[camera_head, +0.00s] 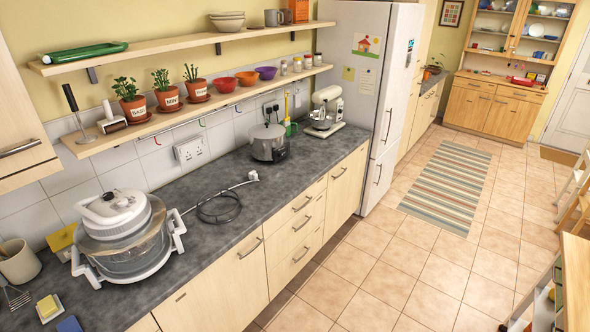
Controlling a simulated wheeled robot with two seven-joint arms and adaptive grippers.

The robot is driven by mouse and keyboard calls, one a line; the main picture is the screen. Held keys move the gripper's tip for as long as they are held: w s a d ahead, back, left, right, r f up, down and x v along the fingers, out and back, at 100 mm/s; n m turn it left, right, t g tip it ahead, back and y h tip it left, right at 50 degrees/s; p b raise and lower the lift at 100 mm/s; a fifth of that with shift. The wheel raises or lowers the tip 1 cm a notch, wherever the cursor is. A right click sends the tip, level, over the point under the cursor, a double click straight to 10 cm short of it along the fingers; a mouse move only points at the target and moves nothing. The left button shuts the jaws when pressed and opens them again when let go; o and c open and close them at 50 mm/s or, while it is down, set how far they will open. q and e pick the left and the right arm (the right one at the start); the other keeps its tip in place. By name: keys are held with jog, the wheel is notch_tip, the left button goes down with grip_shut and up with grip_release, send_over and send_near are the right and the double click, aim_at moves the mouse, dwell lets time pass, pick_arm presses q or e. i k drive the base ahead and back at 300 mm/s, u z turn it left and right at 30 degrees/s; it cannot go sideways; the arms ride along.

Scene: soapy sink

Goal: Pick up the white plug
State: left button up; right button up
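The white plug (253,175) lies on the dark grey worktop (170,275), right of the halogen oven and in front of the silver cooker. Neither of my grippers shows in the head view.
A glass-bowled oven (124,236) stands left of the cable. A silver cooker (268,143) and a stand mixer (326,108) stand farther back. A white wall socket (189,150) is behind. Shelves (215,101) overhang the back.

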aim_at(252, 175)
jog(key=z, duration=0.2)
jog(key=i, duration=1.45)
jog(key=u, duration=1.3)
jog(key=i, duration=0.55)
jog(key=u, duration=0.5)
